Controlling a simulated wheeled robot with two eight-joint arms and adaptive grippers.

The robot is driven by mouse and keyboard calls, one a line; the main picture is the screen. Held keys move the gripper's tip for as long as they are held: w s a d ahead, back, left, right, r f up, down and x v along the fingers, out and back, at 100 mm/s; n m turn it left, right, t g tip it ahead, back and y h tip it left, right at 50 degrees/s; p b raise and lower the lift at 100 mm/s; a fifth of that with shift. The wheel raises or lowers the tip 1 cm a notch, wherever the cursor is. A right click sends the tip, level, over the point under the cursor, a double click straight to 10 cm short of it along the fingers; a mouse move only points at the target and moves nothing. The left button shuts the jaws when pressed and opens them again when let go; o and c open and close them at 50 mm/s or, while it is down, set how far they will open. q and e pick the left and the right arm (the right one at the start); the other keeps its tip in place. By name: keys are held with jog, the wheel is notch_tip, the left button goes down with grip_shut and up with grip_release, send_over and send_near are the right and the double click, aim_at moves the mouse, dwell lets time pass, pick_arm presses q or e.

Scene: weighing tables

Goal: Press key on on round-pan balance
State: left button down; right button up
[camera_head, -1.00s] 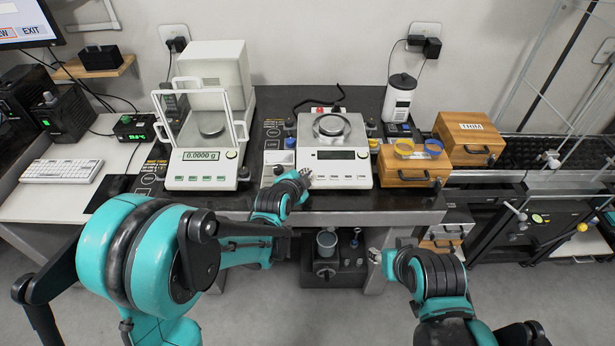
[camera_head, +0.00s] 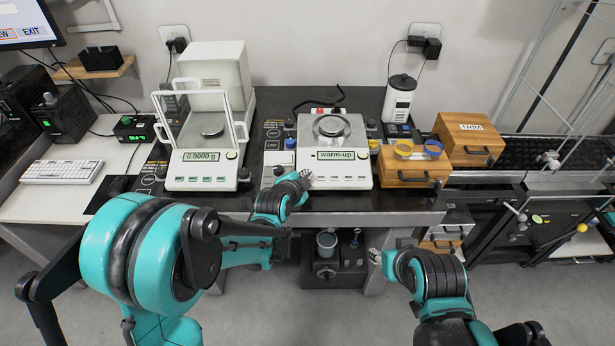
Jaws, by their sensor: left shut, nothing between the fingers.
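The round-pan balance (camera_head: 333,130) stands on the dark table, with a round metal pan on top. Its display (camera_head: 342,155) is lit and reads "warm-up". A row of small keys runs along its front below the display. My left gripper (camera_head: 305,176) is shut and empty at the left end of that key row, at the front left corner of the balance. It hides the leftmost key, so I cannot tell if it touches it. My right gripper (camera_head: 375,256) is low in front of the table, apart from the balance; its fingers are too small to read.
A second balance (camera_head: 204,170) with a glass draft shield reads 0.0000 g to the left. Wooden boxes (camera_head: 410,175) with yellow and blue dishes stand close on the right. A white canister (camera_head: 399,100) stands behind them. A keyboard (camera_head: 62,171) lies on the left table.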

pick_arm(q)
jog(key=shift+s+r, duration=0.15)
jog(key=shift+r, duration=0.4)
jog(key=r+p, duration=0.1)
jog(key=s+r+p, duration=0.1)
jog(key=r, duration=0.1)
jog(key=r+p, duration=0.1)
jog(key=p, duration=0.1)
jog(key=shift+s+r, duration=0.25)
jog(key=shift+r, duration=0.15)
dwell(0.5)
